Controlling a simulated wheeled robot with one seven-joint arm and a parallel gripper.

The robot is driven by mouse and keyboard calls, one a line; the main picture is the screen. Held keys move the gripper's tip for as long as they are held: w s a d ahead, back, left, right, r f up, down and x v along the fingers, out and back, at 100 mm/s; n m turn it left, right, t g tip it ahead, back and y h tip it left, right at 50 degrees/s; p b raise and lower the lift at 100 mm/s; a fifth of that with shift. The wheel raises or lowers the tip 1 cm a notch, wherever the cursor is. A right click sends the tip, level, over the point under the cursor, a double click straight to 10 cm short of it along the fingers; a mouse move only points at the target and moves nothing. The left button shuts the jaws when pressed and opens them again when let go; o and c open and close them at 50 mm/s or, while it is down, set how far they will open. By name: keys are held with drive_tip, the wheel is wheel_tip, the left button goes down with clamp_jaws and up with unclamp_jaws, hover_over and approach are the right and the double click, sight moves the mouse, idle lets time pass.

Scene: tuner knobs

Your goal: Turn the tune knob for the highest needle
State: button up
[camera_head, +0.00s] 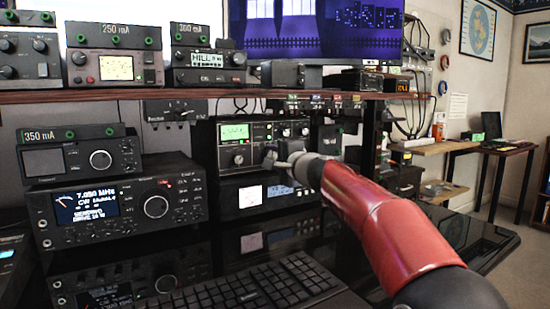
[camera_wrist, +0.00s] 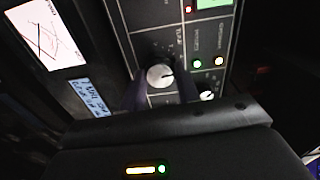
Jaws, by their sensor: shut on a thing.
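The tune knob (camera_wrist: 160,76) is a round, light-faced knob with a dark pointer mark on a dark panel. The word by it in the wrist view looks like "TUNE". My gripper (camera_wrist: 159,92) has one finger on each side of the knob and is shut on it. In the head view my gripper (camera_head: 272,157) is at the front of the tuner (camera_head: 289,131) and hides the knob. The tuner's green meter (camera_head: 235,132) is lit at its upper left; its needle is too small to read. Only a corner of a green display (camera_wrist: 212,3) shows in the wrist view.
A smaller knob (camera_wrist: 207,96) and lit lamps (camera_wrist: 219,61) are close to my fingers. A radio with a white meter (camera_head: 250,196) sits below the tuner. A large radio (camera_head: 118,209) stands left, a keyboard (camera_head: 235,292) in front, and a shelf (camera_head: 190,95) runs above.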

drive_tip(key=shift+m, duration=2)
drive_tip(key=o, duration=1)
drive_tip(key=shift+b+v, duration=1.4)
drive_tip(key=shift+v, duration=2.5)
